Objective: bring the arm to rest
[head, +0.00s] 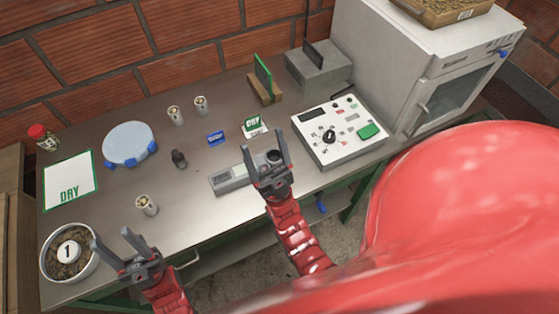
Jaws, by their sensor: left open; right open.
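My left gripper (123,253) is open and empty at the lower left, beside the bowl marked 1 and over the table's front edge.
The metal bench (200,220) holds a bowl (46,266), a DRY mat (69,192), a blue-rimmed round dish (129,144), several small cups (147,205), a white control panel (340,146) and a grey box (318,72). A white oven (400,60) stands right. Bare bench lies front centre.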

